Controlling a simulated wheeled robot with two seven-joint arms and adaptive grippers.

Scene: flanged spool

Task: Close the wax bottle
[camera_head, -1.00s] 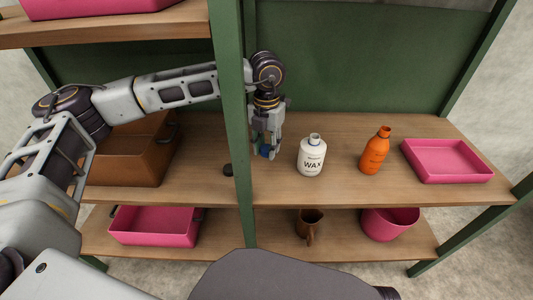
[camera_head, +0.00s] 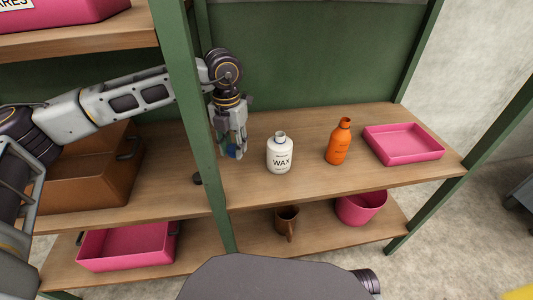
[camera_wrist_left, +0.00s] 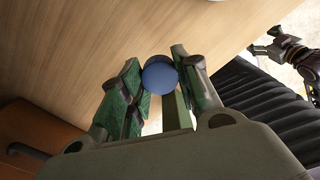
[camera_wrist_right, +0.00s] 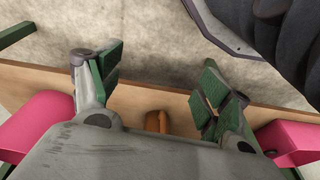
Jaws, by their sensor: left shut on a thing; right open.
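The white wax bottle (camera_head: 280,156), marked WAX, stands upright on the middle shelf with its neck open and no cap on it. My left gripper (camera_head: 234,152) is just left of the bottle, pointing down above the shelf. In the left wrist view its fingers are shut on a round blue cap (camera_wrist_left: 160,76). A bit of blue also shows between the fingers in the head view. My right gripper (camera_wrist_right: 155,85) is open and empty in the right wrist view, and it is outside the head view.
An orange bottle (camera_head: 338,143) and a pink tray (camera_head: 404,148) stand right of the wax bottle. A green post (camera_head: 187,110) rises left of my left gripper. A small dark round thing (camera_head: 197,178) lies by the post.

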